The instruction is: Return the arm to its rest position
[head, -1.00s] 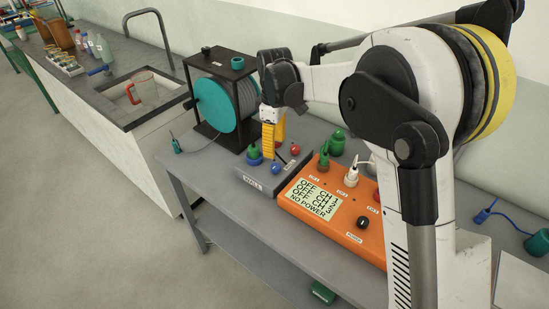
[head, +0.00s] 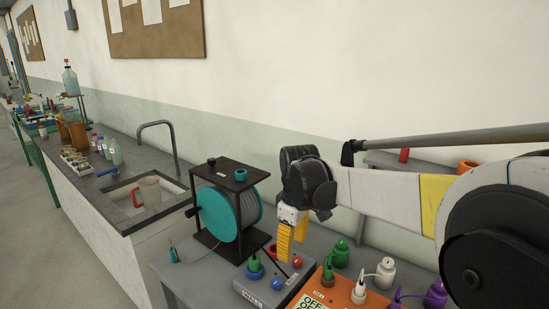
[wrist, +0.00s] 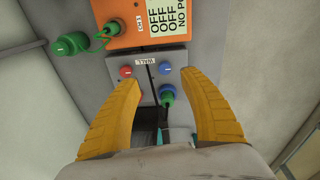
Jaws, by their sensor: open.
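My gripper (head: 291,241) hangs from the outstretched white arm in the head view, its yellow fingers pointing down above the grey wall box. In the wrist view my gripper (wrist: 165,105) is open, with its two yellow fingers wide apart and nothing between them. The grey wall box (wrist: 150,92) lies below and between the fingers, with red and blue knobs and a green plug. The wall box (head: 266,287) also shows in the head view, partly hidden behind the fingers.
A cable reel (head: 222,217) in a dark frame stands left of my gripper. The orange box (wrist: 150,22) with green, white and purple plugs is close by. A sink with a jug (head: 148,191) is at the left. The air above the bench is clear.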

